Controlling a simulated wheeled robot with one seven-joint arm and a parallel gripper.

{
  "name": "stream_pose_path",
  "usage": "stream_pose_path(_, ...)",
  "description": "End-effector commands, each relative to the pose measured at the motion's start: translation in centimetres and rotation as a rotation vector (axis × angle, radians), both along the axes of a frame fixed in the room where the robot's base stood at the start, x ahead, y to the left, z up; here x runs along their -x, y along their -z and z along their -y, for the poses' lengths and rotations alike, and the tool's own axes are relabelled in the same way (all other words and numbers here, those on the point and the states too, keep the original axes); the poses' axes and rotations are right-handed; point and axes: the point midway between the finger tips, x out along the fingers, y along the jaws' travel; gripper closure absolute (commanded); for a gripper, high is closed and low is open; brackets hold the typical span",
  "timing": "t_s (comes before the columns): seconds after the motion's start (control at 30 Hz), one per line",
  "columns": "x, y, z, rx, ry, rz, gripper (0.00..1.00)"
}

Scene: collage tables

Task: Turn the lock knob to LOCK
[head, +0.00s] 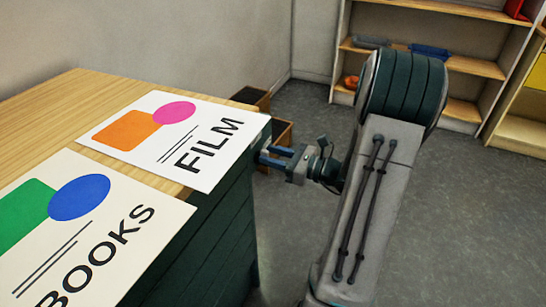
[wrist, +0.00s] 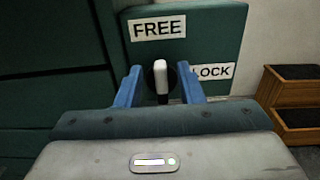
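The lock knob (wrist: 160,90) shows in the wrist view as a pale upright bar on a dark round base, on a dark green panel. The bar stands upright, below the FREE label (wrist: 158,28). The LOCK label (wrist: 213,71) is to the right of the knob. My gripper (wrist: 160,74) is open, with one blue finger on each side of the knob and a visible gap to it. In the head view my gripper (head: 268,156) is at the side of the green cabinet (head: 232,225); the knob is hidden there.
The cabinet's wooden top (head: 75,90) bears a FILM poster (head: 150,145) and a BOOKS poster (head: 125,215). Small wooden steps (wrist: 290,115) stand right of the panel in the wrist view. Shelves (head: 470,66) line the back wall. Grey floor to the right is clear.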

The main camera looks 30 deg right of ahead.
Motion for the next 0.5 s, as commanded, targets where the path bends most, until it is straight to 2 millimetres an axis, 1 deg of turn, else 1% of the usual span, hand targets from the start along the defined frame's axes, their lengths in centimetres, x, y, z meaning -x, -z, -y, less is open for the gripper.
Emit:
stream_pose_path(0.27, -0.15, -0.03, -0.10, 0.000, 0.000, 0.000, 0.65)
stream_pose_path(0.4, -0.13, -0.03, -0.09, 0.000, 0.000, 0.000, 1.00)
stream_pose_path(0.5, -0.12, -0.02, -0.09, 0.000, 0.000, 0.000, 1.00)
